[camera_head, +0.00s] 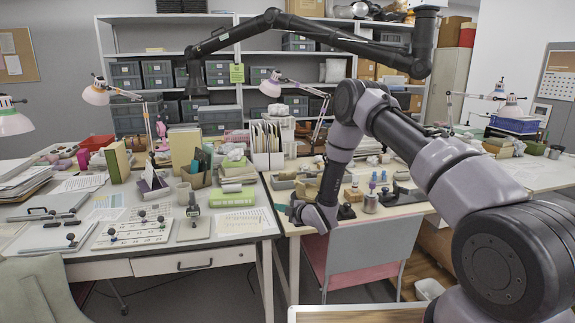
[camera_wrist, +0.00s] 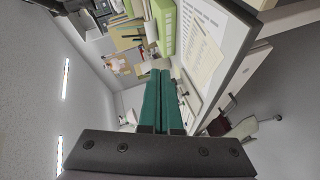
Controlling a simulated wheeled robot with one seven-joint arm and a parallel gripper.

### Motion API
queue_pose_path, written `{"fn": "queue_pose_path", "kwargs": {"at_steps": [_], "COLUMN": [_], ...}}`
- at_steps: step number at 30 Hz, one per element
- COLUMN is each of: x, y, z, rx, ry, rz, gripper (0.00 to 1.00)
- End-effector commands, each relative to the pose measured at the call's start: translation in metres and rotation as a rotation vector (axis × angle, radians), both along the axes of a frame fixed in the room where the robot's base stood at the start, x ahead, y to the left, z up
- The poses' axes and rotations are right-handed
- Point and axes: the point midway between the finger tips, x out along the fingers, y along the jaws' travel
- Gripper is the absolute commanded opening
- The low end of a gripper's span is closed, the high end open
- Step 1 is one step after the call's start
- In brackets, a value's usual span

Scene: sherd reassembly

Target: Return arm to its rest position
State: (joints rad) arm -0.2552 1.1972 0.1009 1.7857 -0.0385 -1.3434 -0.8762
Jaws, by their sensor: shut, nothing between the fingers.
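My arm comes in from the lower right of the head view and bends down over the front of the tables. My gripper (camera_head: 281,208) is at the gap between the left and right tables, beside the front right corner of the left one, and points left. In the wrist view my gripper (camera_wrist: 160,73) has its two green fingers together, with nothing between them. No object hangs from it.
The left table (camera_head: 190,260) holds a green box (camera_head: 236,222), papers and a white board. A grey chair (camera_head: 372,245) stands below my forearm at the right table (camera_head: 415,208). Bottles (camera_head: 371,201) stand near the wrist. A black jointed arm (camera_head: 330,38) spans overhead.

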Motion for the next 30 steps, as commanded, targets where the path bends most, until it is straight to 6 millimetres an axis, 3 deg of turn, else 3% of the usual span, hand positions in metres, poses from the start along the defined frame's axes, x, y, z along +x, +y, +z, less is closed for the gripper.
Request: {"fn": "queue_pose_path", "kwargs": {"at_steps": [1,6,10,14,18,23,30], "x": [0.015,0.038,0.038,0.023,-0.008,-0.062,-0.167], "y": [-0.012,-0.056,-0.094,-0.132,-0.172,-0.213,-0.259], "z": [0.034,0.121,0.186,0.247,0.306,0.362,0.422], "rx": [0.014,0.075,0.139,0.217,0.32,0.458,0.696], "ry": [0.032,0.178,0.285,0.388,0.496,0.617,0.802], "rz": [-0.048,-0.218,-0.354,-0.493,-0.641,-0.805,-1.031], "gripper": [0.0,0.0,0.0,0.0,0.0,0.0,0.0]}}
